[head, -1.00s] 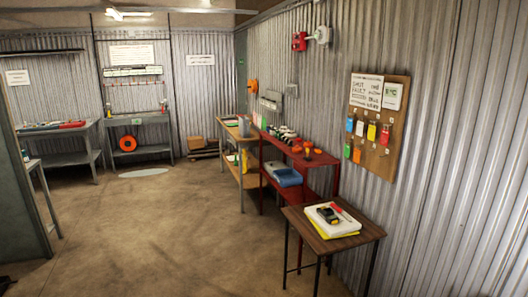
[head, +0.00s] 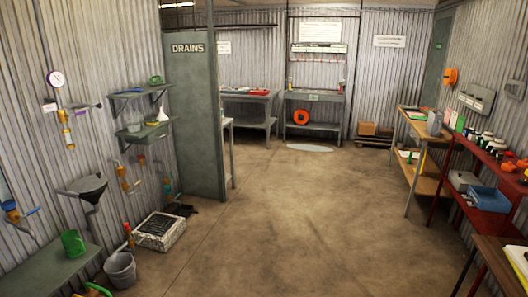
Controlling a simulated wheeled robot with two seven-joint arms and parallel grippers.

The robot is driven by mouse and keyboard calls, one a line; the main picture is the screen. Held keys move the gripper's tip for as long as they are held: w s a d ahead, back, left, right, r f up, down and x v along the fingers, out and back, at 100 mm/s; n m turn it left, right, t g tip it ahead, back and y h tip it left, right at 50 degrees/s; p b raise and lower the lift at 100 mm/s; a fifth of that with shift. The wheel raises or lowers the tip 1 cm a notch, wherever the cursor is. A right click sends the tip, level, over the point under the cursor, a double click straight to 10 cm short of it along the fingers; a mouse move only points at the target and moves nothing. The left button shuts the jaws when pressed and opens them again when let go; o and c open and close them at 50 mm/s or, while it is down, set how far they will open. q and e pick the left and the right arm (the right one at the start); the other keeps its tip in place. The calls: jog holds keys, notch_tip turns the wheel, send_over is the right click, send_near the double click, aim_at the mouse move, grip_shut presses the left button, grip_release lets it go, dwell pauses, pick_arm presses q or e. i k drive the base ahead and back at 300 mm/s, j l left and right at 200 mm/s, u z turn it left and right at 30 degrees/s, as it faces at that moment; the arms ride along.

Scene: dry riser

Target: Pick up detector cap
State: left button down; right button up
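I cannot make out a detector cap for certain in this view. Small dark, white and red items (head: 487,140) crowd the top of the red shelf unit (head: 466,147) at the right, too small to tell apart. An orange item (head: 522,163) sits at that shelf's near end, by the right edge of the picture. Neither of my grippers is in view.
Bare concrete floor (head: 290,215) runs open through the middle. A grey panel marked DRAINS (head: 195,120) stands at the left, with a bucket (head: 120,269) and a drain block (head: 160,231) before it. Benches (head: 315,97) line the back wall. A wooden table (head: 490,250) is at the near right.

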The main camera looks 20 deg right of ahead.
aim_at(509, 167)
jog(key=i+z, duration=0.1)
jog(key=i, duration=0.4)
jog(key=i+z, duration=0.15)
jog(key=i, duration=0.4)
jog(key=i+j+z, duration=0.1)
jog(key=i, duration=0.4)
jog(key=i+j+z, duration=0.1)
jog(key=i+j, duration=0.15)
jog(key=i, duration=0.25)
jog(key=i+l+z, duration=0.2)
jog(key=i+z, duration=0.2)
jog(key=i+l+z, duration=0.1)
jog(key=i+z, duration=0.35)
jog(key=i+j+z, duration=0.1)
jog(key=i+z, duration=0.3)
jog(key=i+j+z, duration=0.4)
jog(key=i, duration=0.15)
jog(key=l, duration=0.1)
